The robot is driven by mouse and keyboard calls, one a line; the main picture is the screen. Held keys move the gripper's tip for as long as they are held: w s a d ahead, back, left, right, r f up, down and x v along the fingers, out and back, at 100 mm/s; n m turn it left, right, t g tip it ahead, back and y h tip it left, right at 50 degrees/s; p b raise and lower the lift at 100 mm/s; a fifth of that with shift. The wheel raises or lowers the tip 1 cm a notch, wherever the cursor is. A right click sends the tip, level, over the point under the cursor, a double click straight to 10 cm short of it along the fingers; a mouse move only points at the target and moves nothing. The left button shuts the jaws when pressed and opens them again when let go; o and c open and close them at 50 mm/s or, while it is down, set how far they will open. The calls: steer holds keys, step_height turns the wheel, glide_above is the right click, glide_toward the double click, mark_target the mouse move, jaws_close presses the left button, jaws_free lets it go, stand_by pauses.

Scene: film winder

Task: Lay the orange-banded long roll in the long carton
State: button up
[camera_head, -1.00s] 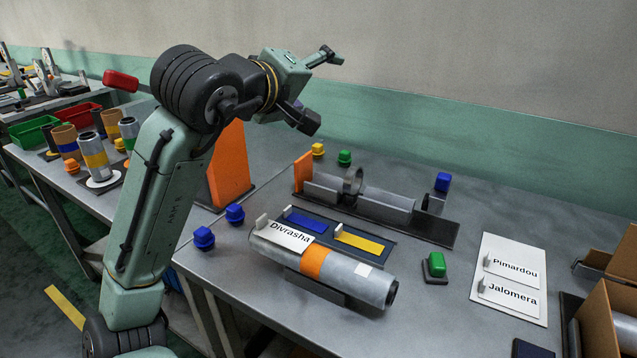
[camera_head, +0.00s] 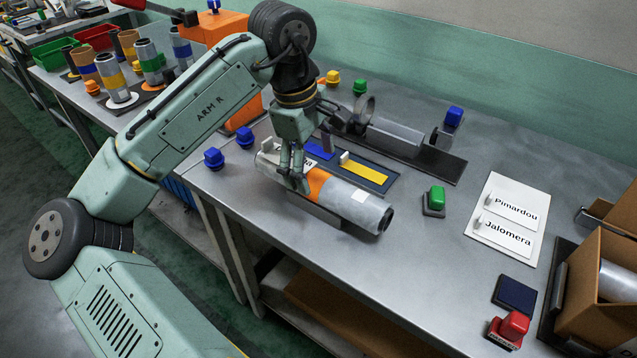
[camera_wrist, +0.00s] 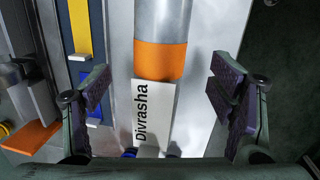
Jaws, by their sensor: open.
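The orange-banded long roll (camera_head: 348,200) is a silver cylinder lying on a low dark cradle (camera_head: 312,209) near the table's front edge. Its orange band (camera_wrist: 160,61) shows in the wrist view. A white tag reading "Divrasha" (camera_wrist: 153,115) covers the roll's end beyond the band. My gripper (camera_head: 297,183) points down over the roll just left of the band. In the wrist view its open jaws (camera_wrist: 160,95) straddle the roll and tag, with gaps on both sides. A brown open carton (camera_head: 590,325) at the right edge holds a silver roll; I cannot tell whether it is the long carton.
A dark tray with a yellow strip (camera_head: 363,173) and a blue strip lies close behind the roll. A winder stand (camera_head: 400,140) is farther back. A green button (camera_head: 435,200), white name board (camera_head: 500,220) and red stamp (camera_head: 508,330) stand to the right.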

mark_target(317, 176)
steer(key=shift+w+d+f+p, duration=0.1)
steer(key=shift+d+f+p, duration=0.1)
steer(key=shift+f, duration=0.55)
steer(key=shift+d+f+p, duration=0.1)
steer(key=shift+f+p, duration=0.05)
steer(key=shift+f, duration=0.65)
steer(key=shift+w+d+f+p, duration=0.1)
steer(key=shift+f+p, duration=0.1)
steer(key=shift+f, duration=0.55)
steer(key=c, duration=1.7)
